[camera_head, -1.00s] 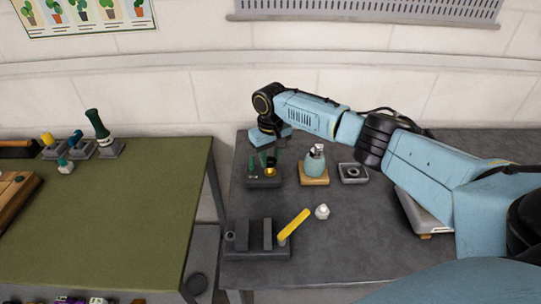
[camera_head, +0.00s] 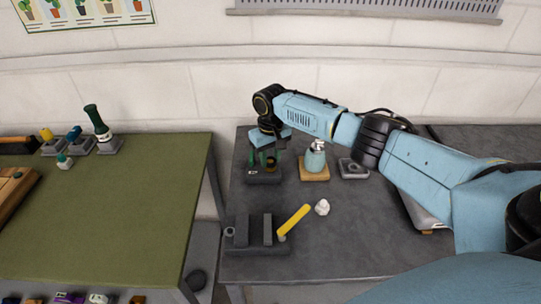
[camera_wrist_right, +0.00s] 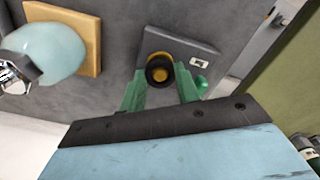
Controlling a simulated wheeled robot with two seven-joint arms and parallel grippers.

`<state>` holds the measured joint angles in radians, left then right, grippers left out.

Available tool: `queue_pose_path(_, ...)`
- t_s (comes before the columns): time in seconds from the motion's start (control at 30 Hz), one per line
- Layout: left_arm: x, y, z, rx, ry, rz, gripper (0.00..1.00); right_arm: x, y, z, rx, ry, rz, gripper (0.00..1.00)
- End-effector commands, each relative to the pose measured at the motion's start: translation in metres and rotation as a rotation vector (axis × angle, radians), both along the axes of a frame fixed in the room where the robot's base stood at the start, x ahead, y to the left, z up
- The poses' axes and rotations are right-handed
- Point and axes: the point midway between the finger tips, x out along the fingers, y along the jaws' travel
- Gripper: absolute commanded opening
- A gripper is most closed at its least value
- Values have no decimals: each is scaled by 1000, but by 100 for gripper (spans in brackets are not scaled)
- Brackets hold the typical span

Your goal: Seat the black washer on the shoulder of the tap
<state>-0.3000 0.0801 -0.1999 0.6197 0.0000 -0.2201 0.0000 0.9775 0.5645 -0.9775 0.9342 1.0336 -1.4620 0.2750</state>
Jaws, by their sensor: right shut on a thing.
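The tap shows as a brass piece (camera_wrist_right: 160,57) standing in a dark grey block (camera_wrist_right: 187,46) with a small white label. The black washer (camera_wrist_right: 153,76) is a dark ring between my right gripper's green fingertips (camera_wrist_right: 162,88). In the right wrist view, the washer lines up over the tap, with brass visible through its hole and past its far rim. I cannot tell whether it touches the shoulder. In the head view, my right gripper (camera_head: 262,160) points down at the block (camera_head: 264,178), shut on the washer. My left gripper is not in view.
A pale blue vessel (camera_head: 315,160) on a wooden board (camera_head: 315,176) stands close to the right. Beyond it is a grey block with a ring (camera_head: 353,169). A dark slotted fixture (camera_head: 242,236), yellow bar (camera_head: 294,221) and white piece (camera_head: 322,207) sit nearer. The right front tabletop is clear.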

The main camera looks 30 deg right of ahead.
Motion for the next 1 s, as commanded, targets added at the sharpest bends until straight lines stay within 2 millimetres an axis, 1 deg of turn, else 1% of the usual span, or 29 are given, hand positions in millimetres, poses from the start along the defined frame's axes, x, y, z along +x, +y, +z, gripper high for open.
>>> queue_pose_path(0.57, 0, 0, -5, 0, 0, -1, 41, 0, 0, -13, 0, 2, -1, 10)
queue_pose_path(0.6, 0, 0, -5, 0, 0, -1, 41, 0, 0, -12, 0, 1, 0, 37)
queue_pose_path(0.73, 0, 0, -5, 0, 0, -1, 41, 0, 0, -12, 0, 1, 0, 54)
queue_pose_path(0.77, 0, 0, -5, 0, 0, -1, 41, 0, 0, -12, 0, 1, 0, 57)
queue_pose_path(1.0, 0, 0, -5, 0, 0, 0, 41, 0, 0, -11, 0, 1, 0, 57)
